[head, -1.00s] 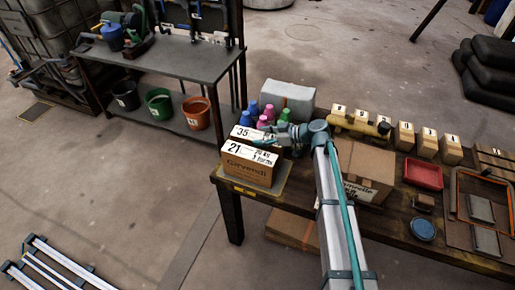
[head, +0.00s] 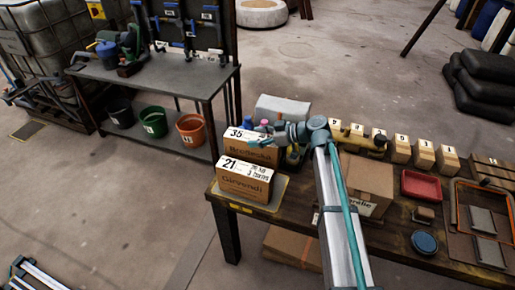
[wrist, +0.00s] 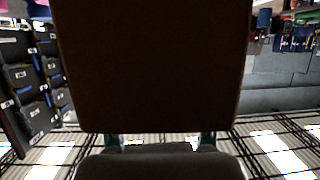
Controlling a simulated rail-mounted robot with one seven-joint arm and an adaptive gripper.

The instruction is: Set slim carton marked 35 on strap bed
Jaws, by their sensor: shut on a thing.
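The slim carton marked 35 (head: 250,153) is brown with a white label on top. My gripper (head: 283,138) is shut on it from the right and holds it raised behind the carton marked 21 (head: 244,185). In the wrist view the held carton (wrist: 155,65) is a dark block filling the upper middle. The gripper's fingers (wrist: 160,140) show only partly below it. At the lower left of the head view, pale rails of a low frame (head: 38,276) are cut off by the picture edge; I cannot tell whether it is the strap bed.
Carton 21 stands on a pad (head: 276,203) at the left end of the wooden bench (head: 440,247). A larger box (head: 366,180), a red tray (head: 422,185) and numbered blocks are to the right. A grey shelf bench (head: 160,78) stands behind. Floor is clear at left.

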